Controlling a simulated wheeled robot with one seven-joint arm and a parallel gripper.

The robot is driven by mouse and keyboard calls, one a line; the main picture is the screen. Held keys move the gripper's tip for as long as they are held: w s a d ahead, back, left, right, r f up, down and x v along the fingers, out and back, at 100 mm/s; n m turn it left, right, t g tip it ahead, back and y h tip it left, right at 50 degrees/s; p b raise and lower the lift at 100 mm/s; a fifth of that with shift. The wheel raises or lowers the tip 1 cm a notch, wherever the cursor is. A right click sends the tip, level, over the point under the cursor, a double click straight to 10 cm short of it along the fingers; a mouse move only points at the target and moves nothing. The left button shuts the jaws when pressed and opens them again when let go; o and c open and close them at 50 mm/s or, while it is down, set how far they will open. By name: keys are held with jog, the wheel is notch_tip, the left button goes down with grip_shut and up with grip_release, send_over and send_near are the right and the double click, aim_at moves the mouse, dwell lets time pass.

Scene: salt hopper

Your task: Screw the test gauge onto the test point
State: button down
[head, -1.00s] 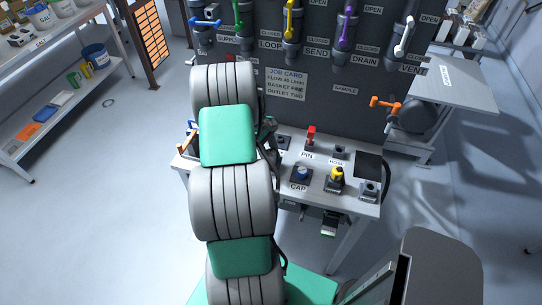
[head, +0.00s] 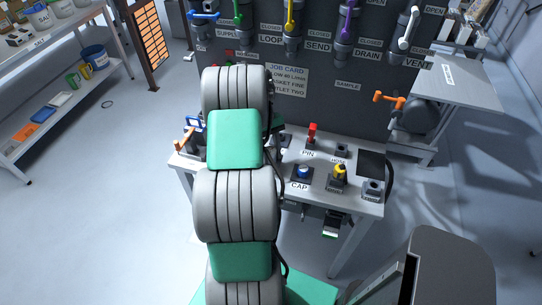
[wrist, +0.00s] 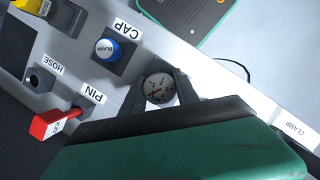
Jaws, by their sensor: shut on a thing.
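The test gauge (wrist: 158,88), a small round white dial with a dark rim, shows in the wrist view. My gripper (wrist: 162,92) is shut on it, with dark fingers at both sides and the dial facing the camera. I cannot pick out the test point in either view.
The bench (head: 325,191) carries a blue BLANK cap (wrist: 108,48), a red pin (wrist: 60,122), a hose holder (wrist: 38,80) and a yellow-topped part (head: 340,173). Behind stands a dark panel (head: 330,105) with coloured valve handles. An orange handle (head: 388,100) sticks out at right.

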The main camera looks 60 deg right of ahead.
jog(key=shift+a+f+m, duration=0.1)
jog(key=shift+f+m, duration=0.05)
jog(key=shift+m, duration=0.25)
jog(key=shift+f+m+b, duration=0.2)
jog(key=shift+m+b, duration=0.1)
jog(key=shift+b, duration=0.6)
jog(key=m+t+y+b, duration=0.1)
jog(key=m+b, duration=0.2)
jog(key=b, duration=0.3)
jog(key=shift+r+b, duration=0.1)
jog(key=shift+b, duration=0.25)
jog(key=shift+f+m+b, duration=0.2)
jog(key=shift+m+b, duration=0.1)
jog(key=shift+b, duration=0.4)
jog(key=shift+m+t+y+b, duration=0.45)
jog(key=shift+m+b, duration=1.05)
jog(key=shift+b, duration=3.75)
jog(key=shift+r, duration=0.15)
jog(key=c, duration=0.8)
grip_release()
jog(key=shift+r+t, duration=0.15)
jog(key=shift+t, duration=0.1)
jog(key=shift+c, duration=0.2)
